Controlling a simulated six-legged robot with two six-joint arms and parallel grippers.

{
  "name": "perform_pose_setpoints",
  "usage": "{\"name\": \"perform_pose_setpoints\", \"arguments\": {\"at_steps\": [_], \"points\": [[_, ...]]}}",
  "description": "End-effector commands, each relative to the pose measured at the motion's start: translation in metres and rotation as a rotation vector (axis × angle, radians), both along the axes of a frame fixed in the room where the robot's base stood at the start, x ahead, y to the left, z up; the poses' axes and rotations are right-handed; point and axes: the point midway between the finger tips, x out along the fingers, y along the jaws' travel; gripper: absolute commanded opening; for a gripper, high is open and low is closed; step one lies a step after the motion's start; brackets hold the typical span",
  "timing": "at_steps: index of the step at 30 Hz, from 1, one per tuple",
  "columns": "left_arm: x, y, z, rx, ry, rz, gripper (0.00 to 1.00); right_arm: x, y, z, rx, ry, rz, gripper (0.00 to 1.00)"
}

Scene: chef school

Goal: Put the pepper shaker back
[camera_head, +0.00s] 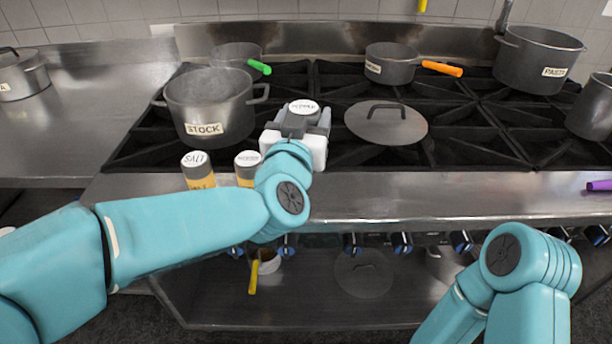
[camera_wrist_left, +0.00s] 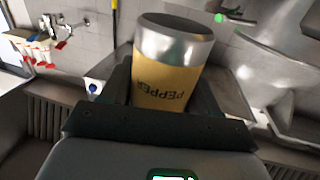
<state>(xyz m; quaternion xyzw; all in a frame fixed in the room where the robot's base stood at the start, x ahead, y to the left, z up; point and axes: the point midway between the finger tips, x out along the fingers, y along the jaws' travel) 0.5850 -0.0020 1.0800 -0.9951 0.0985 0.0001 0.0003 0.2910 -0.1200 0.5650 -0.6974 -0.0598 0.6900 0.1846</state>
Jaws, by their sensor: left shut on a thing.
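The pepper shaker shows its light lid (camera_head: 303,107) in the head view, above the front of the stove. My left gripper (camera_head: 296,123) is shut on it, and my wrist hides its lower body. In the left wrist view the pepper shaker (camera_wrist_left: 172,80) has a silver end and a yellow band with an upside-down PEPPER label. It sits between the two fingers of my left gripper (camera_wrist_left: 165,100). A salt shaker (camera_head: 196,168) and another shaker (camera_head: 247,165) with a small, unclear lid label stand at the stove's front left edge. My right arm shows at lower right; its gripper is out of frame.
A STOCK pot (camera_head: 209,105) stands just left of my left gripper. A loose lid (camera_head: 387,122) lies on the grates to its right. Small pans with green (camera_head: 259,67) and orange (camera_head: 442,68) handles stand behind.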

Motion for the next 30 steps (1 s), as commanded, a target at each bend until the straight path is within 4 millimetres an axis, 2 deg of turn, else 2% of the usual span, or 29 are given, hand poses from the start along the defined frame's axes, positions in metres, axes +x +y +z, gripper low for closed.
{"name": "perform_pose_setpoints", "arguments": {"at_steps": [1,3,10,15,18,30], "points": [[0.0,0.0,-0.018,0.004,0.002,-0.001,0.24,0.0,0.0,-0.008,0.0,0.0,0.0,0.43],[0.0,0.0,-0.03,0.001,0.001,0.0,0.24,0.0,0.0,-0.011,0.0,0.0,0.0,0.43],[0.002,0.0,-0.052,0.0,-0.001,0.001,0.24,0.0,0.0,-0.015,0.0,0.0,0.0,0.43],[0.003,-0.001,-0.086,0.002,0.002,0.0,0.24,0.0,0.0,-0.024,0.0,0.0,0.0,0.43],[0.004,-0.001,-0.099,0.001,0.0,0.001,0.24,0.0,0.0,-0.026,0.0,0.0,0.0,0.43],[0.004,-0.001,-0.105,-0.001,-0.002,0.0,0.24,0.0,0.0,-0.03,0.0,0.0,0.0,0.43]]}}
